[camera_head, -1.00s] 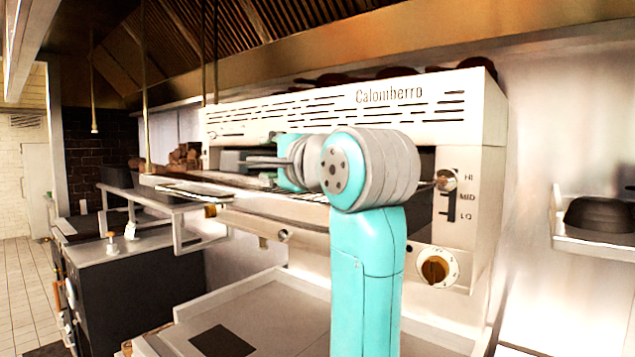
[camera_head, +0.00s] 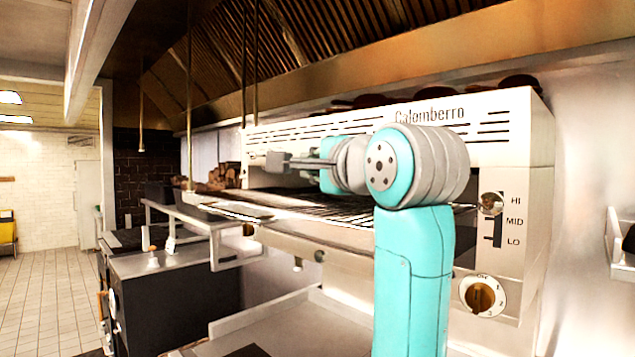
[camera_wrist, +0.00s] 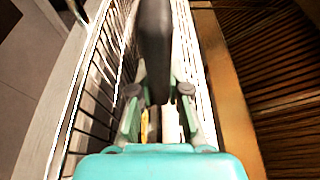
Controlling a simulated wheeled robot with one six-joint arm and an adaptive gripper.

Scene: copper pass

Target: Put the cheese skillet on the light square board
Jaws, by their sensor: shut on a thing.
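My gripper (camera_head: 272,161) is level in front of the broiler's open mouth, above its wire rack. In the wrist view my gripper (camera_wrist: 157,95) has its two fingers on either side of a long dark piece (camera_wrist: 155,45), which looks like a skillet handle. It is shut on this piece. The pan part and any cheese on it cannot be made out. A small yellow patch (camera_wrist: 153,125) shows between the fingers, and I cannot tell what it is. The light square board is not seen in either view.
The steel broiler (camera_head: 535,180) stands close, with its wire rack (camera_head: 330,208) below my gripper. A side shelf (camera_head: 180,213) with rails juts out at left over a dark counter unit (camera_head: 175,300). The tiled floor (camera_head: 40,290) at far left is open.

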